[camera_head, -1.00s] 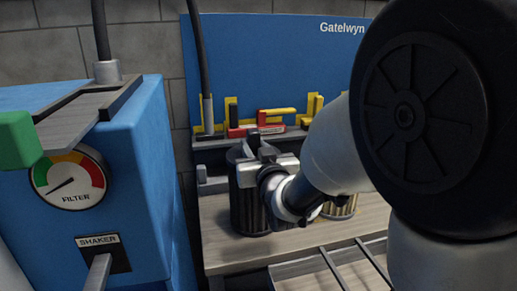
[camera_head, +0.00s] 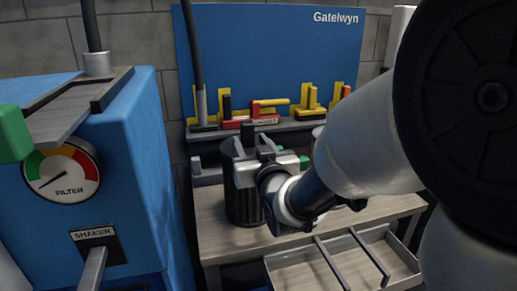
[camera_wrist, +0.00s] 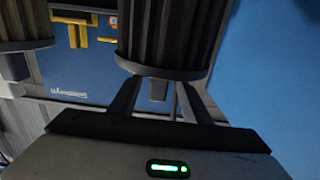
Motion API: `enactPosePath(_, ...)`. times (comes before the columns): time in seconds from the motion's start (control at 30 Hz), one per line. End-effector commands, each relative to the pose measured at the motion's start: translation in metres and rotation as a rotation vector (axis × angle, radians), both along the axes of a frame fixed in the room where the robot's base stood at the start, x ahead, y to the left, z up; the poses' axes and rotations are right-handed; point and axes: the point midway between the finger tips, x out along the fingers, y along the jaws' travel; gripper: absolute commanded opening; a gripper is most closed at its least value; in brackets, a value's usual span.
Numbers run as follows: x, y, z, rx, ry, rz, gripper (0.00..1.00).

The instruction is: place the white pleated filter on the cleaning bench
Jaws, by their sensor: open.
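My gripper (camera_head: 256,147) is at the top of a dark pleated cylinder (camera_head: 243,200) standing on the wooden-topped bench (camera_head: 370,212). In the wrist view, my two fingers (camera_wrist: 159,88) are apart, on either side of a small grey tab (camera_wrist: 158,91) at the end of a dark pleated filter (camera_wrist: 174,35). I cannot tell whether they touch it. I cannot make out a white pleated filter with certainty; my arm hides much of the bench's right side. Which surface is the cleaning bench is not labelled in view.
A blue machine (camera_head: 140,180) with a filter gauge (camera_head: 62,174) and shaker lever (camera_head: 92,268) stands at left. A blue board (camera_head: 270,50) and a shelf with yellow and red tools (camera_head: 262,108) stand behind. A divided tray (camera_head: 310,275) is in front. Another pleated cylinder (camera_wrist: 25,20) shows in the wrist view.

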Motion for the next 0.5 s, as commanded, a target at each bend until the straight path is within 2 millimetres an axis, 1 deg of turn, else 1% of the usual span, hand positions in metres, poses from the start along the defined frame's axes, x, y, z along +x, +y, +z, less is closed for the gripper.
enactPosePath(0.03, -0.013, -0.004, 0.002, 0.003, 0.001, -0.001, 0.43)
enactPosePath(0.1, -0.03, -0.009, 0.001, 0.002, -0.001, 0.0, 0.43)
enactPosePath(0.13, -0.035, -0.011, -0.002, 0.004, -0.003, 0.0, 0.43)
enactPosePath(0.23, -0.055, -0.017, -0.002, 0.006, -0.005, -0.001, 0.43)
enactPosePath(0.3, -0.06, -0.018, -0.007, 0.006, -0.005, -0.003, 0.43)
enactPosePath(0.5, -0.073, -0.022, -0.003, 0.004, -0.002, -0.003, 0.43)
